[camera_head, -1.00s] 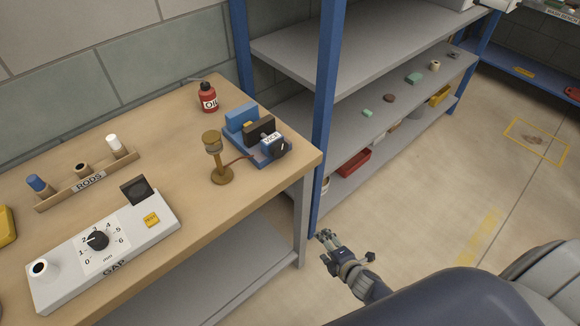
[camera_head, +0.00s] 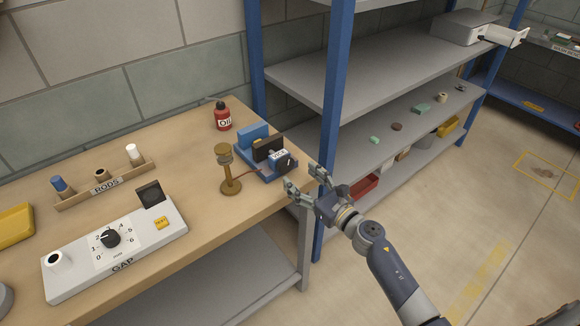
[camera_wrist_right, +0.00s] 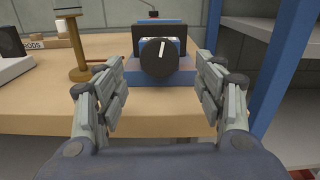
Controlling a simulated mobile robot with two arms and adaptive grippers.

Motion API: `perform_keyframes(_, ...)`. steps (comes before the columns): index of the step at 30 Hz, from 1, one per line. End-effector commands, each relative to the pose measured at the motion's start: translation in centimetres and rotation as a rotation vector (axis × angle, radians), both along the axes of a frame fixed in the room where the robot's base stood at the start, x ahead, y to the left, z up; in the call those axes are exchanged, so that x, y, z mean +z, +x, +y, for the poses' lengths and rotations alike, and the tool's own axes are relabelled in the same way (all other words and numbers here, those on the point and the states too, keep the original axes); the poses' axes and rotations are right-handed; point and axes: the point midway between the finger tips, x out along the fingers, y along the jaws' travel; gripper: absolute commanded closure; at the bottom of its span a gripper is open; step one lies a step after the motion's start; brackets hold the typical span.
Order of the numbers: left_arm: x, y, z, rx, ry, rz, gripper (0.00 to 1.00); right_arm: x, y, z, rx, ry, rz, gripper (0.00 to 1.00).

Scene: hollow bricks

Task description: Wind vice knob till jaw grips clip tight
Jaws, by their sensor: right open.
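The blue vice (camera_head: 259,157) stands at the right end of the wooden bench, with dark jaws and a label on its front block. Its black knob (camera_wrist_right: 159,58) with a white mark faces the right wrist camera; in the head view the knob (camera_head: 287,164) shows at the vice's right end. My right gripper (camera_head: 304,179) is open and empty in front of the knob; its fingers (camera_wrist_right: 160,90) frame the knob from the wrist, still short of it. Any clip between the jaws cannot be made out clearly. My left gripper is not in view.
A brass stand (camera_head: 229,172) is left of the vice, and a red oil bottle (camera_head: 222,117) behind. A GAP box (camera_head: 115,246) and a rod rack (camera_head: 103,182) sit further left. A blue-posted shelf (camera_head: 335,110) rises close to the right.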

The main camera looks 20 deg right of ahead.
Motion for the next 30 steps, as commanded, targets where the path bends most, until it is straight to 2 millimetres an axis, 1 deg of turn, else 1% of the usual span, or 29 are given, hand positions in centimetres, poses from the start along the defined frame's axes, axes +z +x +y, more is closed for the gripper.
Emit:
perform_keyframes(1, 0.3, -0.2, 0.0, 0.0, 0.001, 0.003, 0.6, 0.3, 1.0, 0.4, 0.001, 0.003, -0.001, 0.36)
perform_keyframes(3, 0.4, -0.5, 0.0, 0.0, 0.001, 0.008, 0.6, 0.2, 2.1, 0.8, -0.001, 0.004, -0.001, 0.36)
perform_keyframes(6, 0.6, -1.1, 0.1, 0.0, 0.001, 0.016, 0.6, 0.1, 3.4, 1.3, 0.0, 0.003, 0.0, 0.36)
perform_keyframes(10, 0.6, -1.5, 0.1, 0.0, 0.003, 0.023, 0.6, 0.1, 4.6, 1.7, -0.001, 0.003, 0.001, 0.36)
perform_keyframes(15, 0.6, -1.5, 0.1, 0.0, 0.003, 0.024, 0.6, 0.0, 5.4, 2.0, 0.0, 0.002, 0.002, 0.36)
perform_keyframes(24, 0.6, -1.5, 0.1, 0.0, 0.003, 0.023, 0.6, -0.1, 5.5, 2.0, 0.0, 0.002, 0.002, 0.36)
perform_keyframes(26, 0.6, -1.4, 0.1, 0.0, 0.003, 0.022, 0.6, -0.1, 5.5, 2.0, 0.0, 0.002, 0.002, 0.5)
perform_keyframes(27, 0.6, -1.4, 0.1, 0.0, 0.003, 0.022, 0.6, -0.1, 5.5, 2.0, 0.0, 0.002, 0.002, 0.59)
perform_keyframes(30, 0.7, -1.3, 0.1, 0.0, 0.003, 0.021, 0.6, -0.1, 5.5, 2.0, 0.0, 0.002, 0.002, 0.81)
